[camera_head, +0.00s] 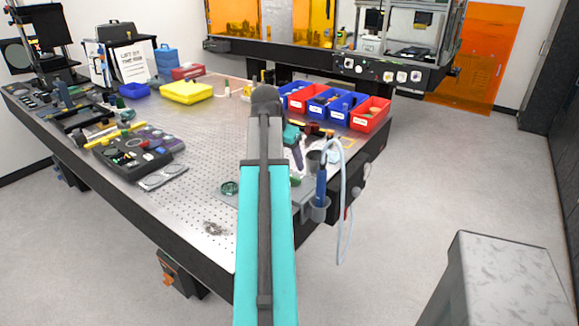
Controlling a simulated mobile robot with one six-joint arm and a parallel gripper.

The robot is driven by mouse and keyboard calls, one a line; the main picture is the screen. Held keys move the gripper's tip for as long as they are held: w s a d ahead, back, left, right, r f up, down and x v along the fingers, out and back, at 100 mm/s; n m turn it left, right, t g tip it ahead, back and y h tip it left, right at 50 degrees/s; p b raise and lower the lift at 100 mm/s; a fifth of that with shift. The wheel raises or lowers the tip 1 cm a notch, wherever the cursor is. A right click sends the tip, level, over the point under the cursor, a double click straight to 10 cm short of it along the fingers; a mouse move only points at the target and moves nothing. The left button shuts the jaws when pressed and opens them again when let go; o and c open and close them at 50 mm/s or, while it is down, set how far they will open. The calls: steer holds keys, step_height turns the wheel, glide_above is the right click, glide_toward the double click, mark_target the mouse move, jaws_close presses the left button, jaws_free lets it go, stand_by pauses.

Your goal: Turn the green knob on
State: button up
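A black control box (135,152) with several small coloured knobs or buttons lies on the left half of the perforated optical table (205,165). Small green spots show among its controls, but they are too small to tell which is a green knob. A dark green round piece (229,188) lies nearer, just left of my arm; I cannot tell whether it is a knob. My teal and grey arm rises through the middle of the picture and covers part of the table. My gripper cannot be made out, so its opening and anything at it are hidden.
Blue and red bins (368,113) stand along the table's right side. A yellow tray (186,92) sits farther back. A blue-handled tool (321,185) with a pale hose hangs at the right edge. A grey block (497,280) stands at lower right. Open floor (430,180) lies between.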

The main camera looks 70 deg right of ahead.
steer(key=shift+b+v, duration=0.35)
steer(key=shift+v, duration=2.25)
